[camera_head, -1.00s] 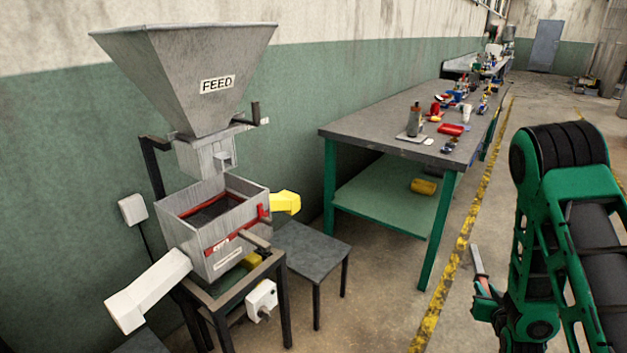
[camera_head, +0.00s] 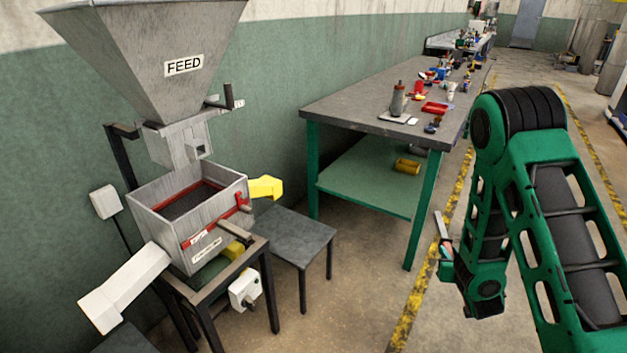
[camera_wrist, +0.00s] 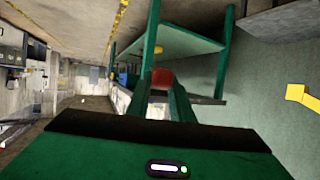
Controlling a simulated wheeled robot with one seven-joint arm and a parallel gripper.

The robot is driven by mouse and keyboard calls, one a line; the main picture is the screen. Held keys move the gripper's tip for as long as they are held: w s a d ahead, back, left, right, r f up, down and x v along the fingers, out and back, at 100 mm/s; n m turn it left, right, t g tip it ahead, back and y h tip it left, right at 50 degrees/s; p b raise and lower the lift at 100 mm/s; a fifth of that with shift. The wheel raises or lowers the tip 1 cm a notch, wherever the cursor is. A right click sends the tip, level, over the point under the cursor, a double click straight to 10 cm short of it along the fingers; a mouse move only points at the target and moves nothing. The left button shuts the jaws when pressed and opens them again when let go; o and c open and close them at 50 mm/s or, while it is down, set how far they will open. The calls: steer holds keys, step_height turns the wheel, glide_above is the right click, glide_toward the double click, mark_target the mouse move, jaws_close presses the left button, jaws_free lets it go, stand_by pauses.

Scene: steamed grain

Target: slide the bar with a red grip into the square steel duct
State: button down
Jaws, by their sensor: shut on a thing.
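My gripper (camera_head: 445,259) is at the right in the head view, shut on the bar with a red grip. The bar (camera_head: 437,226) is a thin grey strip pointing up from the jaws. The red grip (camera_wrist: 162,78) shows between my two fingers in the wrist view; the bar's far part is hidden there. The square steel duct (camera_head: 174,150) hangs under the grey feed hopper (camera_head: 150,70), at the left in the head view. A small block with a dark square opening (camera_head: 199,148) sits on its front. The bar is well apart from the duct, to its right.
Below the duct, a grey sifter box (camera_head: 205,228) with white and yellow (camera_head: 264,188) spouts stands on a frame. A low dark table (camera_head: 300,237) is beside it. A green-legged workbench (camera_head: 350,108) bears bottles and trays. Open floor lies between the low table and my arm.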

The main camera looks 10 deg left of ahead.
steer(key=s+a+r+n+g+y, duration=0.1)
steer(key=a+r+n+y, duration=0.2)
steer(key=a+r, duration=0.75)
steer(key=s+a+r+n+y, duration=0.1)
steer(key=a+r+n+y, duration=0.15)
steer(key=a+r, duration=0.75)
steer(key=s+a+r+n+g+y, duration=0.3)
steer(key=s+a+r+n+g, duration=0.1)
steer(key=s+a+r, duration=0.4)
steer(key=s+a+r+n+g+y, duration=0.35)
steer(key=s+a+r, duration=0.25)
steer(key=s+a, duration=0.45)
steer(key=w+a+f, duration=0.1)
steer(key=w+a, duration=0.3)
steer(key=a, duration=0.4)
steer(key=shift+w+a+f, duration=0.25)
steer(key=shift+a+f, duration=0.1)
steer(key=shift+f, duration=0.05)
steer(key=shift+a+r+t, duration=0.1)
steer(key=shift+t, duration=0.15)
steer(key=shift+w+a, duration=0.2)
steer(key=shift+a, duration=0.2)
steer(key=shift+w+a, duration=0.2)
steer(key=shift+a, duration=0.35)
steer(key=shift+w+a, duration=0.2)
steer(key=shift+a, duration=0.3)
